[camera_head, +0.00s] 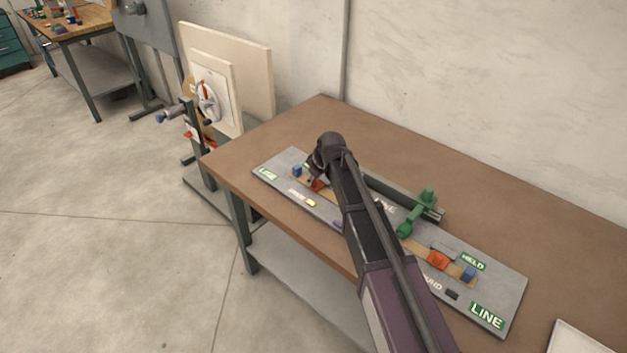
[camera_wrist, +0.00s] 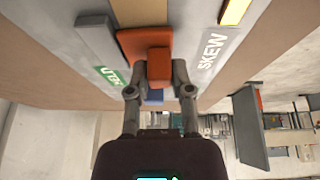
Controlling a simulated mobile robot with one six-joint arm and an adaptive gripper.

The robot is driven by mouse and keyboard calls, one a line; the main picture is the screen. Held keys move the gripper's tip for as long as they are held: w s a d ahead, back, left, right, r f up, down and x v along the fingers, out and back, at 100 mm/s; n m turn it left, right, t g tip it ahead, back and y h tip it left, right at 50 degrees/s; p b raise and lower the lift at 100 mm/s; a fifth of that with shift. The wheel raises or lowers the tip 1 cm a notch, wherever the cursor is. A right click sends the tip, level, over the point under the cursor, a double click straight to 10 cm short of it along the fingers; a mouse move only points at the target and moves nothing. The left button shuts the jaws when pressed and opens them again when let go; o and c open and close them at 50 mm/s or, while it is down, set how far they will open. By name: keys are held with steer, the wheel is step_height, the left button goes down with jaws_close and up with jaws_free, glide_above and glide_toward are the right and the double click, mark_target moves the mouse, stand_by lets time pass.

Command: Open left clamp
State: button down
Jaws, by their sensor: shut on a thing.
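The left clamp (camera_head: 317,184) is a small orange piece at the left end of the grey panel (camera_head: 509,289), partly hidden by my arm in the head view. In the wrist view the left clamp (camera_wrist: 131,44) is an orange block with a raised orange tab (camera_wrist: 159,64). My gripper (camera_wrist: 157,78) is shut on this tab, with one finger on each side. In the head view my gripper (camera_head: 317,172) is over the panel's left end. A blue block (camera_wrist: 154,97) shows between the fingers.
The right clamp (camera_head: 438,259) is orange, with a blue block (camera_head: 468,273) beside it. A green lever (camera_head: 406,228) stands mid-panel. A green HELD label (camera_wrist: 109,76) and a yellow lamp (camera_wrist: 235,11) by SKEW flank the left clamp. The brown table (camera_head: 318,110) is clear behind.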

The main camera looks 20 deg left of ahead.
steer(key=shift+w+d+r+m+g+y, duration=0.15)
steer(key=shift+w+g+y, duration=0.1)
steer(key=shift+g, duration=0.3)
steer(key=shift+w+a+r+m+g+y, duration=0.15)
steer(key=shift+w+g+y, duration=0.1)
steer(key=shift+g, duration=0.3)
steer(key=shift+w+d+r+g+y, duration=0.2)
steer(key=shift+w+g+y, duration=0.25)
steer(key=shift+g, duration=0.55)
steer(key=g+b, duration=0.1)
steer(key=w+m+g+y+b, duration=0.1)
steer(key=g+b, duration=0.1)
steer(key=d+g+y+b, duration=0.1)
steer(key=b, duration=0.1)
steer(key=shift+w+m, duration=0.3)
steer(key=shift+w, duration=0.1)
steer(key=shift+w+d+r+m+g+y+b, duration=0.15)
steer(key=shift+g+y+b, duration=0.2)
steer(key=shift+g+b, duration=0.2)
steer(key=shift+w+a+m+g+y+b, duration=0.15)
steer(key=shift+g+y+b, duration=0.15)
steer(key=shift+g+b, duration=0.25)
steer(key=shift+d, duration=0.15)
steer(key=c, duration=0.5)
jaws_free()
